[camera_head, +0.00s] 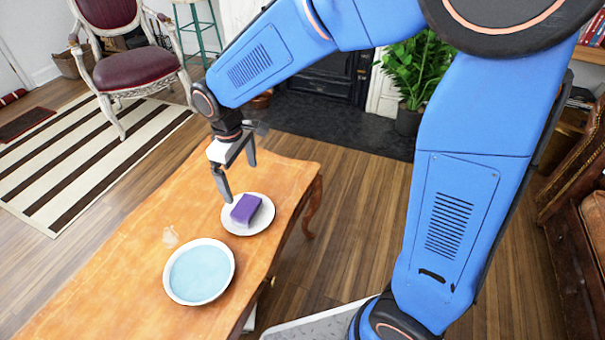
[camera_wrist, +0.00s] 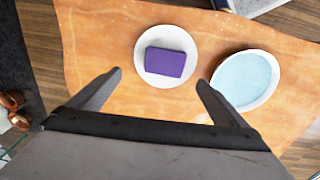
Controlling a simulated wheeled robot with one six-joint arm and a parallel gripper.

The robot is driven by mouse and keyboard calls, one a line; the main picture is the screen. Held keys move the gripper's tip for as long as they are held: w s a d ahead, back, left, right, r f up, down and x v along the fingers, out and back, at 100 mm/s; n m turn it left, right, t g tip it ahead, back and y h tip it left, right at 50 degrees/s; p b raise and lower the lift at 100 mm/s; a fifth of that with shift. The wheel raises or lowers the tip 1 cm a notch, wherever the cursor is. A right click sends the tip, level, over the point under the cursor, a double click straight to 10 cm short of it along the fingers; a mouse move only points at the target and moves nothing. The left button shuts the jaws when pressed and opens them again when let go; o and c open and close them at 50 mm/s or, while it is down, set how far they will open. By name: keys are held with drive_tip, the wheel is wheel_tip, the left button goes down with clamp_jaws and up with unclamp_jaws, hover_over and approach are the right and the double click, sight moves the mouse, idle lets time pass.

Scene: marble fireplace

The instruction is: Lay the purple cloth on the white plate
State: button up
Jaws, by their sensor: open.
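The purple cloth (camera_head: 245,208) looks like a thick rectangular block. It lies on the white plate (camera_head: 268,215), near the far right end of the wooden table. In the wrist view the purple cloth (camera_wrist: 166,62) sits within the rim of the white plate (camera_wrist: 165,33). My gripper (camera_head: 239,178) is open and empty, above the table just beyond the plate. In the wrist view my gripper's (camera_wrist: 160,79) two fingers are spread apart, and the cloth shows between and ahead of them without contact.
A white bowl (camera_head: 199,302) of pale blue liquid stands near the plate. A small pale object (camera_head: 170,237) lies on the table (camera_head: 110,285) left of the bowl. A red chair (camera_head: 138,68) and a potted plant (camera_head: 412,75) stand beyond. The table's left side is mostly clear.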

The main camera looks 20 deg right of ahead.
drive_tip(key=s+d+r+m, duration=0.3)
drive_tip(key=d+r, duration=0.3)
drive_tip(key=d, duration=0.4)
drive_tip(key=s+d+r+m+t, duration=0.2)
drive_tip(key=s+d+m, duration=0.2)
drive_tip(key=s+d, duration=0.5)
drive_tip(key=s+d+r+m+t, duration=0.2)
drive_tip(key=s+d+m, duration=0.1)
drive_tip(key=s+d, duration=0.5)
drive_tip(key=shift+s+d+r+m, duration=0.2)
drive_tip(key=shift+s+d+m, duration=0.2)
drive_tip(key=shift+d, duration=0.25)
